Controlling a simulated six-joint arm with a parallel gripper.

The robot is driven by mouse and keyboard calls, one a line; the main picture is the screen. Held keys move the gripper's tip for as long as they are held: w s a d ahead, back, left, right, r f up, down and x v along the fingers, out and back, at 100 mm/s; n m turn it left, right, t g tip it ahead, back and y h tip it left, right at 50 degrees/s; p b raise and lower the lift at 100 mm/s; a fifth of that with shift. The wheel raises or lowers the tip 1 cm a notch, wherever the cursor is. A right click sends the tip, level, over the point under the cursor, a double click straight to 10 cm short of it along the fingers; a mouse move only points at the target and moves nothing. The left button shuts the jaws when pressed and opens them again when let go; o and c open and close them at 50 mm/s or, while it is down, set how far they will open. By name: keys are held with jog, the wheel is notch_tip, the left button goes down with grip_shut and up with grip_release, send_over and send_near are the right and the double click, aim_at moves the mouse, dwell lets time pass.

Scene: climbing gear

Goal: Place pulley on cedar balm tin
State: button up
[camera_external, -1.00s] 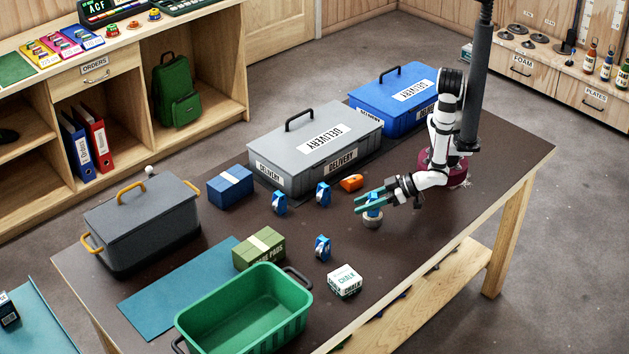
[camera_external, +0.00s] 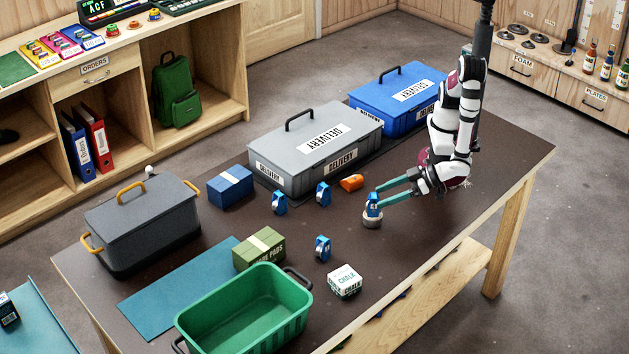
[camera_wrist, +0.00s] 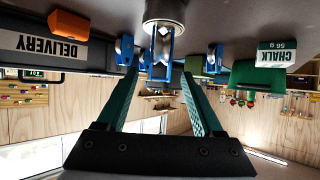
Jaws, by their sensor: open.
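A blue pulley (camera_external: 373,204) stands upright on the round silvery tin (camera_external: 372,221), at the right-middle of the dark table. I take this to be the cedar balm tin; its label is not readable. In the upside-down wrist view, the pulley (camera_wrist: 163,44) rests against the tin (camera_wrist: 165,10). My gripper (camera_external: 381,198) is open, its teal fingers at the pulley's right side in the external view. In the wrist view my gripper (camera_wrist: 160,73) has nothing between its fingers, and the pulley lies just beyond the tips.
Other blue pulleys stand on the table: one left (camera_external: 279,203), one by the grey delivery box (camera_external: 323,194), one nearer (camera_external: 323,248). An orange item (camera_external: 352,183), chalk box (camera_external: 344,281), green bin (camera_external: 245,312) and blue delivery box (camera_external: 398,98) stand around. The table's right end is clear.

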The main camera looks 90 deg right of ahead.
jog(key=v, duration=0.5)
notch_tip(320, 180, up, 7)
jog(key=m+g+y, duration=0.3)
jog(key=g+y, duration=0.2)
jog(key=g, duration=0.3)
send_over(378, 196)
jog(key=s+d+r+m+g+h, duration=0.1)
jog(key=s+d, duration=0.4)
jog(key=d, duration=0.6)
jog(key=s+d+r+m+g+h, duration=0.1)
jog(key=s+d, duration=0.4)
jog(key=d, duration=0.6)
notch_tip(378, 196, up, 3)
jog(key=shift+s+f+m+g+h, duration=0.1)
jog(key=shift+s+m+g+h, duration=0.35)
jog(key=shift+g, duration=0.75)
